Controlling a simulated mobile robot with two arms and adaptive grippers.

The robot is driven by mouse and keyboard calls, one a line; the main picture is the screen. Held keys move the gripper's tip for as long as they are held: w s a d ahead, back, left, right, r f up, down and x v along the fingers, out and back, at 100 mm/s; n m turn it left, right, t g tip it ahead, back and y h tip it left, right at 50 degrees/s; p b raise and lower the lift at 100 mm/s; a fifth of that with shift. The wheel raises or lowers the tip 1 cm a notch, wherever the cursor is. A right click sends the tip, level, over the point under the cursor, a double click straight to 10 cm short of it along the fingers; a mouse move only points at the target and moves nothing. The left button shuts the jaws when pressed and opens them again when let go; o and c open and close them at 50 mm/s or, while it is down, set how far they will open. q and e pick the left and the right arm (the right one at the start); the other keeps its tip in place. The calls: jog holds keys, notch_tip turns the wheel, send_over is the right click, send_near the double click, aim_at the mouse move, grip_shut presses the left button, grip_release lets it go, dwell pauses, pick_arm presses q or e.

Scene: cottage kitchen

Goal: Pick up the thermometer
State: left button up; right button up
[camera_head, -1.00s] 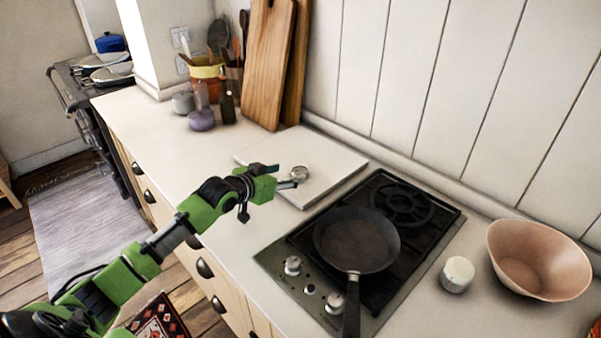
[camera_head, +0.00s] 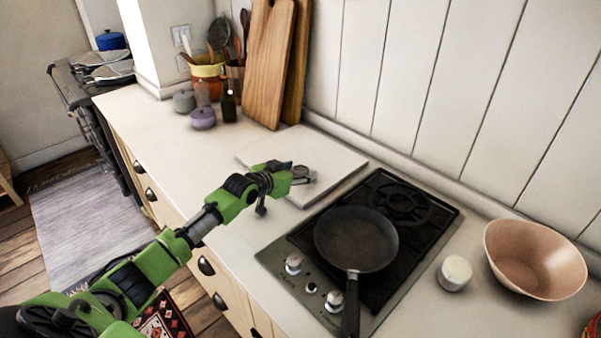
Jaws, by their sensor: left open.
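The thermometer appears to be the small round, silvery thing (camera_head: 301,172) on the white board (camera_head: 333,158) left of the hob. It is small and partly covered by my gripper, so its details cannot be made out. My left gripper (camera_head: 305,175) is open, with its fingers at the thermometer, over the board. I cannot tell whether the fingers touch it. My right gripper is not in view.
A black frying pan (camera_head: 356,238) sits on the gas hob (camera_head: 405,205). A small white pot (camera_head: 454,273) and a pinkish bowl (camera_head: 535,260) stand to the right. Chopping boards (camera_head: 268,65), jars and a utensil pot stand at the back. The counter's left part is clear.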

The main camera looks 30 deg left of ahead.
pick_arm(q)
jog(key=c, duration=1.2)
jog(key=shift+r, duration=0.1)
